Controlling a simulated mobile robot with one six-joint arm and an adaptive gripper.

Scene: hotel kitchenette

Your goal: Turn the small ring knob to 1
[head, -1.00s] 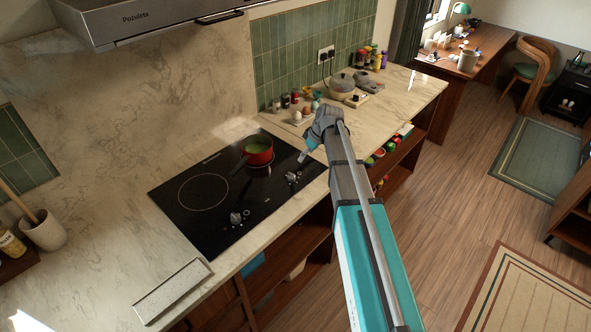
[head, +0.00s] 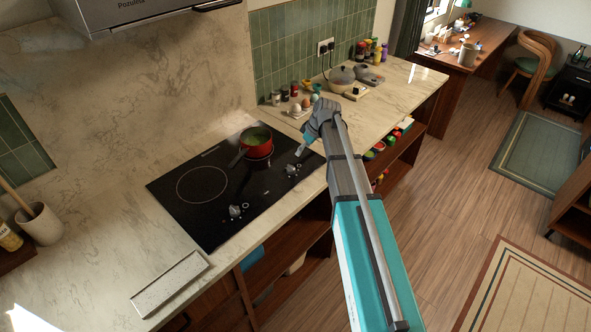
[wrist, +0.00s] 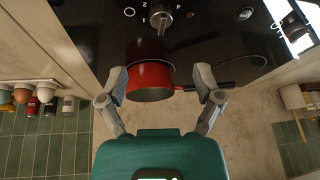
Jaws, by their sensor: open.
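The black cooktop (head: 215,190) has two knobs on its front part. The right knob (head: 291,170) stands in front of the smaller ring, which is mostly covered by a red pot (head: 257,146). In the wrist view a silver knob (wrist: 161,19) shows at the top, with a 1 and other marks beside it; I cannot tell its exact setting. My gripper (head: 304,151) is above the cooktop's right side, close to the right knob. In the wrist view my gripper (wrist: 160,84) is open, its fingers apart and empty, with the red pot (wrist: 150,82) seen between them.
The pot's black handle (head: 238,158) points left over the cooktop. The left knob (head: 236,211) is by the larger ring. Eggs (head: 300,106) and jars stand on the counter behind my gripper. A stone tray (head: 171,283) lies at the front left.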

